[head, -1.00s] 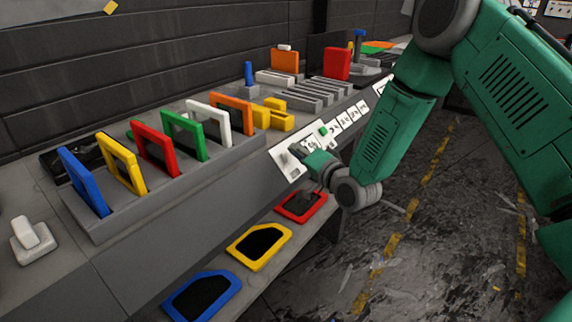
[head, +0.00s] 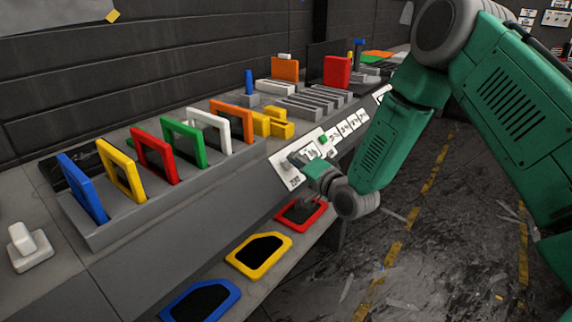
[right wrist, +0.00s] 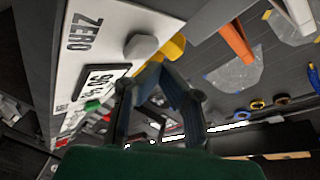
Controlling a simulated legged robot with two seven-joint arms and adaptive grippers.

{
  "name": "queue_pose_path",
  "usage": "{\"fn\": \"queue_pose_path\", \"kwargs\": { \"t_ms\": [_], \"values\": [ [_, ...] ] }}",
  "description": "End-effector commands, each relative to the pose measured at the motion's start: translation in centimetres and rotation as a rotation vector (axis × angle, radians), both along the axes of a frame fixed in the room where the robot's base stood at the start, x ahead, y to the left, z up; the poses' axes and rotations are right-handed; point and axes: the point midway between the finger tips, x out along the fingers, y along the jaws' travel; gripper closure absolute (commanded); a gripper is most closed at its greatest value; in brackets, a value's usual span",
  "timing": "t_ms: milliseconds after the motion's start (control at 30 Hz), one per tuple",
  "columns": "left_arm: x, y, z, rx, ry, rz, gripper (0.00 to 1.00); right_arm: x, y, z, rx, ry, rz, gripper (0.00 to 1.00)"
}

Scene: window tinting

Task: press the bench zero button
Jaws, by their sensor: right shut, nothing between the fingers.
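The bench zero button is a grey, faceted knob (right wrist: 141,46) on a white plate (right wrist: 92,38) marked ZERO in the right wrist view. In the head view the plate (head: 293,182) sits on the bench's sloping front, and the button (head: 284,166) shows small and grey. My right gripper (head: 296,158) is over the plate, close beside the button. In the right wrist view its fingertips (right wrist: 155,68) are together and empty, just below the knob in the picture. I cannot tell whether they touch it. My left gripper is not in view.
A green button (head: 322,139) and several white labels (head: 345,127) lie farther along the panel. A rack (head: 150,213) of coloured frames stands left of the plate. Yellow blocks (head: 277,127) sit behind it. Red, yellow and blue-rimmed trays (head: 238,257) lie on a shelf below.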

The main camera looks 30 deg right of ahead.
Motion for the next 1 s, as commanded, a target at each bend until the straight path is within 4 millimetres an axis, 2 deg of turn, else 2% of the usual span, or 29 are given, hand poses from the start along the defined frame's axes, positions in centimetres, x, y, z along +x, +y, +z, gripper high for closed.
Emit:
{"fn": "queue_pose_path", "kwargs": {
  "t_ms": [1000],
  "values": [
    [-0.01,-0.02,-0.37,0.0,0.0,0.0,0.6,0.45,0.5,-0.35,0.0,0.001,0.0,1.0]
  ]
}}
